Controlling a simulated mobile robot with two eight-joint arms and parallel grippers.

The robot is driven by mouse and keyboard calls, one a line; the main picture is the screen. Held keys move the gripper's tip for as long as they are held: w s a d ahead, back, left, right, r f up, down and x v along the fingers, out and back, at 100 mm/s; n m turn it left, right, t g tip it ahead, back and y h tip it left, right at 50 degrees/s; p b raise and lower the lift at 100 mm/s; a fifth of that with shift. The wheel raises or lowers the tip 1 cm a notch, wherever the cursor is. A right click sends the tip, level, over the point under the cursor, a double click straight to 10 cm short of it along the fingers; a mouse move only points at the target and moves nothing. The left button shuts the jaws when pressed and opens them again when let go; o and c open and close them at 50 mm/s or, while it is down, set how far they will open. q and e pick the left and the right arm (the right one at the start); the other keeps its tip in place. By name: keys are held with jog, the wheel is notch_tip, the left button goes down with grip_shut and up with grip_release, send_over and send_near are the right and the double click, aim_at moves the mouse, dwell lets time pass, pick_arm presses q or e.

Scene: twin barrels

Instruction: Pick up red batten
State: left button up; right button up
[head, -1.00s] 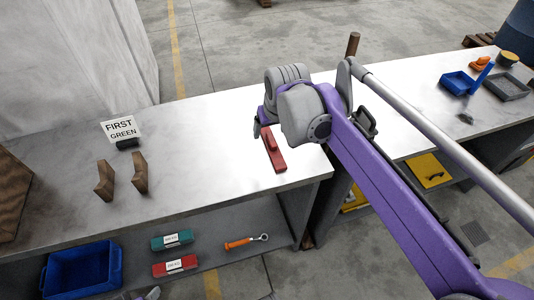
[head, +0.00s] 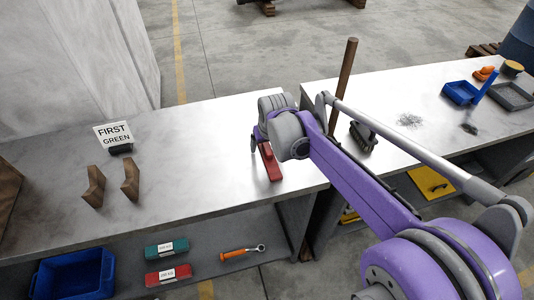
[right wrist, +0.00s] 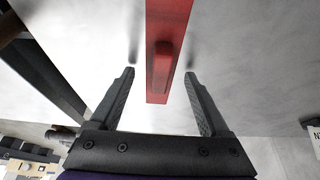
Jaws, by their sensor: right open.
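The red batten (head: 271,164) lies on the near-right part of the left bench top. It is a flat red bar with a raised red grip along its middle. My right gripper (head: 257,142) is over its far end, which my wrist partly hides. In the right wrist view the batten (right wrist: 168,20) runs between the two open dark fingers (right wrist: 159,73). The raised grip is in line with the gap, and neither finger appears to touch the batten. My left gripper is not in view.
A "FIRST GREEN" sign (head: 114,133) and two brown wooden blocks (head: 130,180) stand left on the bench. Below are a blue bin (head: 75,275), labelled green (head: 166,248) and red (head: 168,274) boxes and an orange-handled tool (head: 240,253).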

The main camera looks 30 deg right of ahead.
grip_shut()
dwell(0.4)
